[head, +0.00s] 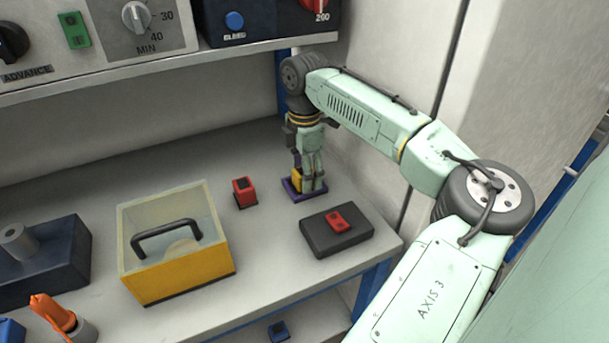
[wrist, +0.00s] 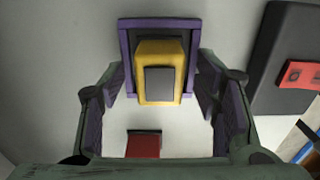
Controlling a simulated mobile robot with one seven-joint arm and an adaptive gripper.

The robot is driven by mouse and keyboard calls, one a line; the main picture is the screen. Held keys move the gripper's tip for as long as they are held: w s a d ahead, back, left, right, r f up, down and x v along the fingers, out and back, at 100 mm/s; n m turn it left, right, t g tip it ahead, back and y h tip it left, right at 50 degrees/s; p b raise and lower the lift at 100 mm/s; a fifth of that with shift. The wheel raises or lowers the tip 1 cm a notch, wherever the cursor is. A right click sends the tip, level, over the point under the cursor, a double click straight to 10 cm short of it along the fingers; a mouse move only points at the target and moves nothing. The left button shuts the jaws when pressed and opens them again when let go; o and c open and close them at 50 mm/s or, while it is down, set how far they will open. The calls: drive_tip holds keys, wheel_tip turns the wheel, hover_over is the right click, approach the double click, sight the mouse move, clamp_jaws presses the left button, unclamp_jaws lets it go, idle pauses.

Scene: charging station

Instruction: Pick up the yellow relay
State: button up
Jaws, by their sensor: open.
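The yellow relay (head: 296,179) stands in a purple-rimmed base (head: 288,188) on the bench, at the back right. In the head view my gripper (head: 311,183) points down over it and hides part of it. In the wrist view the yellow relay (wrist: 160,88), with a grey top, sits in the purple frame (wrist: 127,60). My gripper (wrist: 160,95) is open there, one finger on each side of the relay's near end, with gaps between fingers and relay.
A red block (head: 244,192) stands just left of the relay; it also shows in the wrist view (wrist: 143,144). A dark box (head: 322,238) with a red part (head: 339,221) lies in front. A yellow case (head: 190,271) with clear lid stands left. A shelf hangs above.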

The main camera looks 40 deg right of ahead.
drive_tip(key=shift+c, duration=0.3)
clamp_jaws()
idle(0.5)
